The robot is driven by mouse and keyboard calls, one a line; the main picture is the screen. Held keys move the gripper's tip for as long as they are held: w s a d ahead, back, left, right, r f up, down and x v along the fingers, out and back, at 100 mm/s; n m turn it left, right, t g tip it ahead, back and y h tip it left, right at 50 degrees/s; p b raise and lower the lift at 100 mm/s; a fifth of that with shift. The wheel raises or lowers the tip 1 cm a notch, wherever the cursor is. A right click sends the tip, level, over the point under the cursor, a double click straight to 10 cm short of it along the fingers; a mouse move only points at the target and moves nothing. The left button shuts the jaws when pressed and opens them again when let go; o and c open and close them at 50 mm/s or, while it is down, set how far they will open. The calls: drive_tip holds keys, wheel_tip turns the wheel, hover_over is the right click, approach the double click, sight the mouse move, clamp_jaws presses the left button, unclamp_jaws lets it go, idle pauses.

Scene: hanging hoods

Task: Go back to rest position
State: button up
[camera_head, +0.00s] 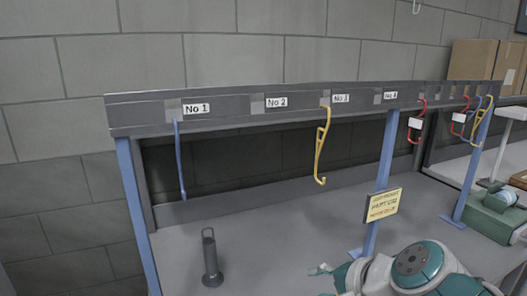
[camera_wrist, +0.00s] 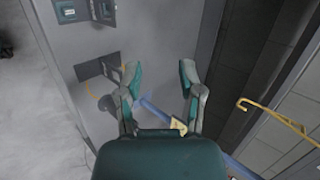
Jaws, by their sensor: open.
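My gripper is open and empty in the wrist view (camera_wrist: 159,80), its two fingers wide apart with nothing between them at the tips. In the head view my teal and white arm reaches in from the lower right. Part of my gripper (camera_head: 322,269) shows low over the grey bench, apart from the hanging hooks. A yellow hook (camera_head: 320,150) hangs under label No 3, and a yellow hook also shows at the right of the wrist view (camera_wrist: 280,117). A blue hook (camera_head: 180,160) hangs under No 1.
A grey rail (camera_head: 240,115) on blue posts (camera_head: 384,175) spans the bench. A yellow sign (camera_head: 383,204) is on the post near my arm. A dark cylinder (camera_head: 211,260) stands at front left. Red hooks (camera_head: 417,120) hang farther right. Cardboard boxes (camera_head: 472,60) sit behind.

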drive_tip(key=s+d+f+n+g+h, duration=0.2)
drive_tip(key=s+d+f+n+h, duration=0.3)
drive_tip(key=s+n, duration=0.4)
drive_tip(key=shift+d+f+n+h, duration=0.45)
drive_tip(key=shift+f+n, duration=0.5)
drive_tip(key=shift+n, duration=0.25)
